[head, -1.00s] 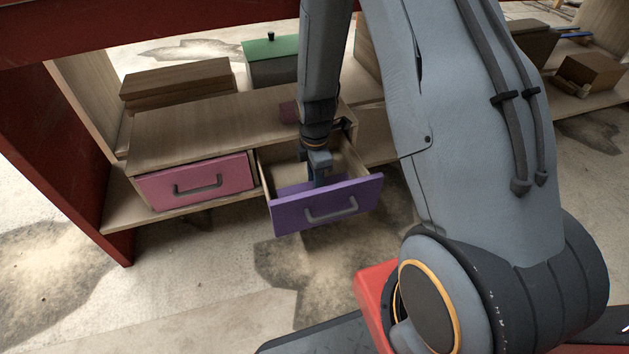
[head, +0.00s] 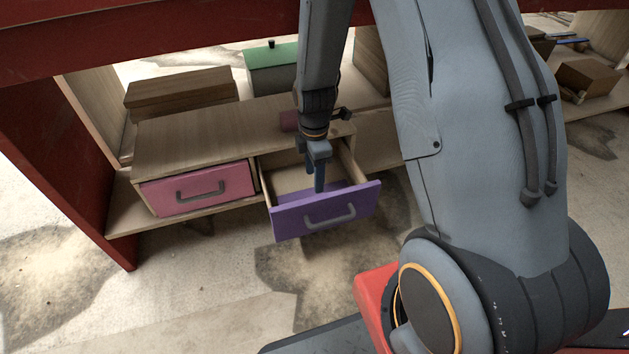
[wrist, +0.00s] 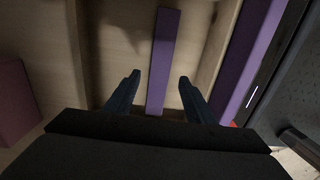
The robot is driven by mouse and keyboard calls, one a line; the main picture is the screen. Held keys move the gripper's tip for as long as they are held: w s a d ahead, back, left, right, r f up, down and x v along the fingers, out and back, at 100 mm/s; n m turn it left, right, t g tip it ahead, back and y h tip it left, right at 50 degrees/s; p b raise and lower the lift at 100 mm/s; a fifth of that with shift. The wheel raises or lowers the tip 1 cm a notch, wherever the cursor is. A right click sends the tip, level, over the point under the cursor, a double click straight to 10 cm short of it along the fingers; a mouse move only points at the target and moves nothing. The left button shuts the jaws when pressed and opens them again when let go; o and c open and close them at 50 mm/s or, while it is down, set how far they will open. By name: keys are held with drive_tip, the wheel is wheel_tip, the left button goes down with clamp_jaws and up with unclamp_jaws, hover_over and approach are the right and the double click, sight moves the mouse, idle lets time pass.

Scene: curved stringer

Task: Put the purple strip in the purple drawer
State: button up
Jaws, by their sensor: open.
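The purple drawer (head: 325,212) is pulled out of the low wooden cabinet, with its purple front and grey handle facing me. The purple strip (wrist: 164,62) lies on the drawer's bare wooden floor in the wrist view, roughly parallel to the purple front (wrist: 246,55). In the head view my gripper (head: 319,178) points down over the open drawer. In the wrist view my gripper (wrist: 158,82) is open, its two fingers apart on either side of the strip's near end. I see no finger touching the strip.
A closed pink drawer (head: 198,189) is left of the purple one. A wooden box (head: 180,92) and a green-lidded box (head: 271,68) stand behind. Floor in front is clear.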

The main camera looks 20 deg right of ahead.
wheel_tip(320, 180, up, 2)
drive_tip(key=shift+a+r, duration=0.1)
drive_tip(key=s+a+r+m, duration=0.3)
drive_tip(key=a+r, duration=0.5)
drive_tip(key=r, duration=0.1)
drive_tip(key=s+a+r+m, duration=0.3)
drive_tip(key=s+a+r, duration=0.1)
drive_tip(key=s, duration=0.4)
drive_tip(key=s+a+r+m+y, duration=0.1)
drive_tip(key=s+a+r+m, duration=0.2)
drive_tip(key=s+r, duration=0.4)
drive_tip(key=s+a+r+m, duration=0.3)
drive_tip(key=s+a+r, duration=0.2)
drive_tip(key=s, duration=0.3)
drive_tip(key=shift+s+a+r+y, duration=0.3)
drive_tip(key=shift+a+r+y, duration=0.1)
drive_tip(key=shift+r, duration=0.1)
drive_tip(key=shift+d+r+p, duration=0.1)
drive_tip(key=shift+p, duration=0.2)
drive_tip(key=d+r+m+h+p, duration=0.1)
drive_tip(key=d+r+m+p, duration=0.2)
drive_tip(key=d+r+p, duration=0.7)
drive_tip(key=d+r+m+p, duration=0.3)
drive_tip(key=d+r+p, duration=0.7)
drive_tip(key=p, duration=1.4)
wheel_tip(320, 180, up, 6)
drive_tip(key=shift+d+f+h, duration=0.15)
drive_tip(key=shift+d+h, duration=0.05)
drive_tip(key=shift+h, duration=0.2)
